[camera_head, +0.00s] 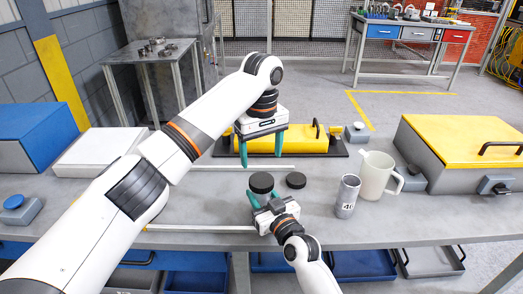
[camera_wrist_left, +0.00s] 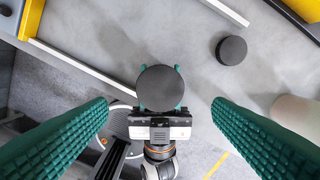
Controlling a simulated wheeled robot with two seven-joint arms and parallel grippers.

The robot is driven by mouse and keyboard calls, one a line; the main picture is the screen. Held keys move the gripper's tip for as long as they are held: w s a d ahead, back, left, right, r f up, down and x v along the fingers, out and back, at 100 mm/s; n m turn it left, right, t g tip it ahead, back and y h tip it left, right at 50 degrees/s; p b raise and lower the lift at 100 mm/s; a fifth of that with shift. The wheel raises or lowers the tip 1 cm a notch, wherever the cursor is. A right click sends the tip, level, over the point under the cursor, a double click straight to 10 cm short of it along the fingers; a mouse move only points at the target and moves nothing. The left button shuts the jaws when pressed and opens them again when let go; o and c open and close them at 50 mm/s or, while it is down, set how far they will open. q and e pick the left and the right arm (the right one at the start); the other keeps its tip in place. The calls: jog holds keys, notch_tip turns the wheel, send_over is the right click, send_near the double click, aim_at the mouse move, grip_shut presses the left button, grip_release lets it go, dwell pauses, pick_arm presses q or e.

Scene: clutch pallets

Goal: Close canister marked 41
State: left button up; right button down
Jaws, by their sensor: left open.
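My left gripper (camera_head: 263,160) is open and empty, pointing down above the table. Below it, a round black lid (camera_head: 262,182) sits on top of a canister that my right gripper mostly hides; no number shows on it. My right gripper (camera_head: 264,199) has its green fingers around that canister from the front. In the left wrist view the black lid (camera_wrist_left: 158,88) lies between my open left fingers, lower down and not touched. A second black lid (camera_head: 296,180) lies flat on the table to the right. A grey canister marked 40 (camera_head: 347,197) stands further right, apparently without a lid.
A white jug (camera_head: 377,176) stands beside the canister marked 40. A yellow block on a dark base (camera_head: 300,139) lies behind. A grey box with yellow lid (camera_head: 458,148) is at right, a white box (camera_head: 98,152) at left. White strips lie on the table.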

aim_at(261, 180)
pick_arm(q)
jog(key=n, duration=0.3)
jog(key=shift+r, duration=0.1)
jog(key=shift+f, duration=4.05)
